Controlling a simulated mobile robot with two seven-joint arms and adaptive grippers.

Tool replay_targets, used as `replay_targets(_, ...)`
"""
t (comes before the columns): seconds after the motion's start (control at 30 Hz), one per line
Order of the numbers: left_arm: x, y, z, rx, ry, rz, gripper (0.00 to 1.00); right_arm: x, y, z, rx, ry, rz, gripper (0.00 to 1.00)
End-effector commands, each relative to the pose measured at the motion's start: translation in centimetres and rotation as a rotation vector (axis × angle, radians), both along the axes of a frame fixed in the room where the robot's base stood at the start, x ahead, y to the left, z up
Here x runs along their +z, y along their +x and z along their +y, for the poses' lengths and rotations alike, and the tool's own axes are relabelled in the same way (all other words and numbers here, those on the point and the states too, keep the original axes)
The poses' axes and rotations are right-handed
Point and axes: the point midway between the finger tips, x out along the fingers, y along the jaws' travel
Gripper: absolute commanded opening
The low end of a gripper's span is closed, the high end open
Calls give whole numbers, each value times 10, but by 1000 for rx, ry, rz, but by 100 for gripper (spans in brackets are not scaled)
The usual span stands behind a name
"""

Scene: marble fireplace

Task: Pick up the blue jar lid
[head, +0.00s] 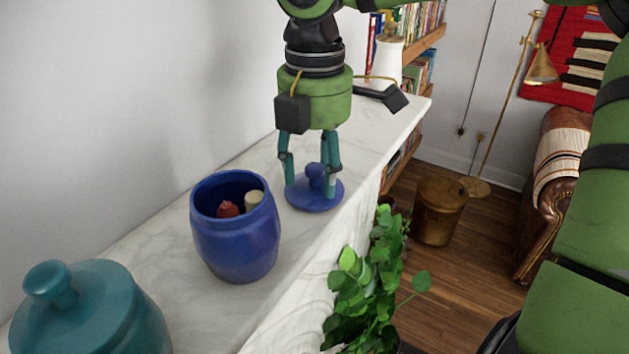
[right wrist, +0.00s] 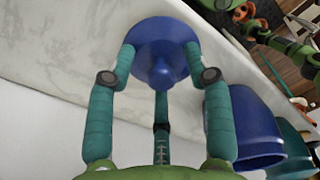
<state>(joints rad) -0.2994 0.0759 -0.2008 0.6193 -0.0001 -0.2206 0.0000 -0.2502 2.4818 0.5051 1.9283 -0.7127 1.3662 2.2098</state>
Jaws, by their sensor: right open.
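The blue jar lid (head: 314,201) lies on the marble mantel, knob up, just behind the open blue jar (head: 236,240). My right gripper (head: 312,183) points down over the lid, its teal fingers spread around the knob. In the right wrist view the lid (right wrist: 160,38) sits between the open fingertips (right wrist: 160,62), with the knob centred between them. I cannot tell whether the fingertips touch the lid's rim. My left gripper is not in view.
The blue jar holds a red item and a pale item. A teal lidded jar (head: 90,315) stands at the near left. A white vase (head: 388,62) and a black object (head: 383,96) are farther along the narrow mantel (head: 150,240). A leafy plant (head: 365,285) is below its right edge.

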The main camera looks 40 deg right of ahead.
Motion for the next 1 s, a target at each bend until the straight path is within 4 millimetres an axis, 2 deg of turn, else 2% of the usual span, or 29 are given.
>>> replay_targets(0.07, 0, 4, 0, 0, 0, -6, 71, 0, 0, 0, 0, 0, 0, 52)
replay_targets(0.17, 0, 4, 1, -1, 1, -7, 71, 0, 0, 0, 0, 0, 0, 16)
replay_targets(0.2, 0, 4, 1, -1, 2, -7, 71, 0, 0, 0, 0, 0, 0, 0)
replay_targets(0.73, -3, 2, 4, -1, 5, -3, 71, 4, 1, 0, -1, 0, -2, 0)
replay_targets(0.87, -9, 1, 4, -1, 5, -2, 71, 16, 1, 0, -1, -1, -4, 0)
replay_targets(1.0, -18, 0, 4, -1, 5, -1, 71, 40, 1, 0, -1, -2, -6, 0)
